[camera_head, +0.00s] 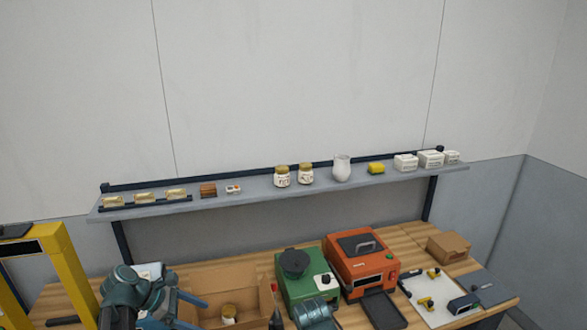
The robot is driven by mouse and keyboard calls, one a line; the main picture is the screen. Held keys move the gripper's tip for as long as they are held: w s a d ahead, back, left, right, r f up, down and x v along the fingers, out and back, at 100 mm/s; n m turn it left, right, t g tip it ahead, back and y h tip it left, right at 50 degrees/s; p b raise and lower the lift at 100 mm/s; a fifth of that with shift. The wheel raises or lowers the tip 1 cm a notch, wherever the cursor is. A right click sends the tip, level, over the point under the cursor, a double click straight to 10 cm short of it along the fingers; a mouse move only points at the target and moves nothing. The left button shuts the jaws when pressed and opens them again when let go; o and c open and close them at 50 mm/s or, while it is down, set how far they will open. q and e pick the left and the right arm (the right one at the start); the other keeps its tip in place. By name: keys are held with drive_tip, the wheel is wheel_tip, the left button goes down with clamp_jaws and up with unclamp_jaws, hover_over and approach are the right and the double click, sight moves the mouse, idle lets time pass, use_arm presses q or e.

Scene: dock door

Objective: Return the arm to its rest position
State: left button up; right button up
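My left arm comes in at the bottom left. Its gripper (192,310) has two blue fingers that stand apart, with nothing seen between them. It is in front of the left part of an open cardboard box (235,278) on the wooden workbench. A jar (229,313) with a tan lid is in the box, to the right of the fingers. A teal rounded part that looks like my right arm (314,313) shows at the bottom edge, in front of the green machine (304,288). My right gripper's fingers are not seen.
A yellow frame (66,272) stands at the left. The bench holds an orange machine (362,262), a small carton (448,247) and a white board (436,297) with yellow parts. A dark bottle (275,317) stands by the box. A wall shelf (255,191) carries jars, a vase and small boxes.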

use_arm(q)
drive_tip(key=s+d+f+m+g+y+b, duration=0.1)
drive_tip(key=s+d+f+m+y+b, duration=0.4)
drive_tip(key=d+f+m, duration=0.4)
drive_tip(key=s+d+f+m+g+y+b, duration=0.1)
drive_tip(key=s+d+f+m+y+b, duration=0.4)
drive_tip(key=m, duration=1.1)
drive_tip(key=shift+s+d+f+g+b, duration=0.3)
drive_tip(key=shift+s+d+f+b, duration=1)
drive_tip(key=shift+d+f+b, duration=1.35)
use_arm(e)
wheel_tip(320, 180, down, 14)
drive_tip(key=p, duration=0.1)
drive_tip(key=shift+s, duration=0.3)
use_arm(q)
drive_tip(key=shift+a+f, duration=0.35)
drive_tip(key=shift+f, duration=0.1)
